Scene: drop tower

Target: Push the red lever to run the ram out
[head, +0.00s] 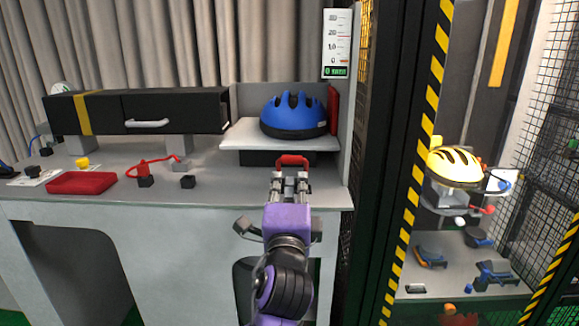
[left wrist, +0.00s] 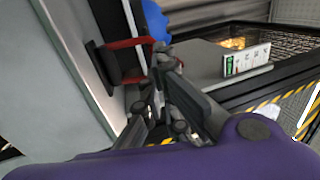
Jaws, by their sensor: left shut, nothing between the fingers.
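The red lever (head: 292,160) is a U-shaped bar on the front of the bench, below the shelf with the blue helmet. In the left wrist view the red lever (left wrist: 128,43) stands out from a dark bracket. My left gripper (head: 290,180) is shut and empty, its fingertips right at the lever; they hide part of it. In the left wrist view the fingertips (left wrist: 163,68) are close to the bar; I cannot tell if they touch. The blue helmet (head: 292,117) sits on the white shelf (head: 250,140). I cannot make out the ram for certain.
A black box (head: 165,112) with a silver handle stands on the bench left of the shelf. A red pad (head: 333,110) is right of the helmet. A striped tower frame (head: 424,130) stands at the right, with a yellow helmet (head: 454,165) inside.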

